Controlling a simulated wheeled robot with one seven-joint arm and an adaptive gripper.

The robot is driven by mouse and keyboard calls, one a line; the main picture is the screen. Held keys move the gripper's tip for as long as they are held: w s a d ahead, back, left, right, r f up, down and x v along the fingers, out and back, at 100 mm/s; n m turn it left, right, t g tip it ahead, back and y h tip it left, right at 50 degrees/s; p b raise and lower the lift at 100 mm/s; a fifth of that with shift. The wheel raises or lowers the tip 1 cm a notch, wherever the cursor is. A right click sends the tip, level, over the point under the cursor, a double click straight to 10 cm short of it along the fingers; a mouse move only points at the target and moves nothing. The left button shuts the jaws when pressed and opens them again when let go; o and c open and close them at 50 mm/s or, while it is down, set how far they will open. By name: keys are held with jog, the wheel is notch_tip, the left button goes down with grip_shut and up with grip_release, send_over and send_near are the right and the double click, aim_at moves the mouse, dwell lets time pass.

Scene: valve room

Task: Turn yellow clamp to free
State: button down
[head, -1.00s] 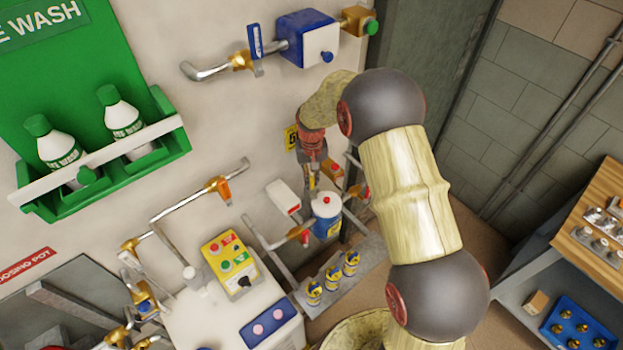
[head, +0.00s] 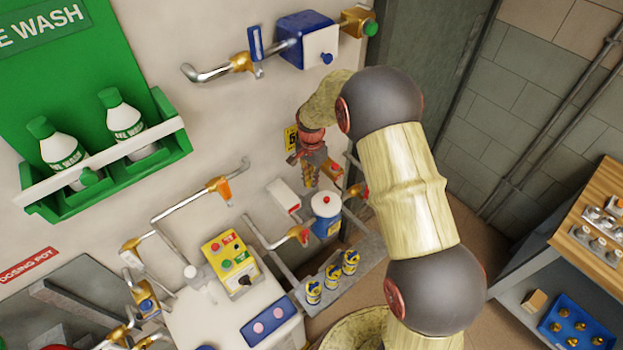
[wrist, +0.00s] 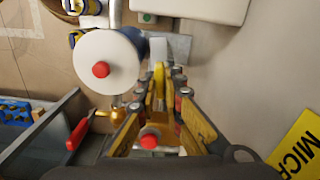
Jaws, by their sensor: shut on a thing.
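My gripper (head: 311,172) points down in front of the wall at the middle of the head view, beside a blue-bodied filter with a white cap (head: 325,205). In the wrist view, the jaws of my gripper (wrist: 161,80) are closed around a narrow yellow piece, which looks like the yellow clamp (wrist: 159,87). The fingers hide much of the clamp, and its lower end cannot be made out. In the head view I cannot tell the clamp from the gripper's own yellowish fingers.
The filter's white cap (wrist: 103,62) is close left of the jaws in the wrist view. A red handle (wrist: 77,134) and a red knob (wrist: 149,140) are also near. A white box (head: 283,195) is at the wall. A yellow control panel (head: 231,262) stands lower left.

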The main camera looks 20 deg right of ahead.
jog(key=shift+m, duration=0.9)
jog(key=c, duration=2)
grip_release()
jog(key=shift+c, duration=0.2)
jog(key=shift+o, duration=0.6)
notch_tip(320, 180, up, 8)
jog(key=shift+f, duration=0.2)
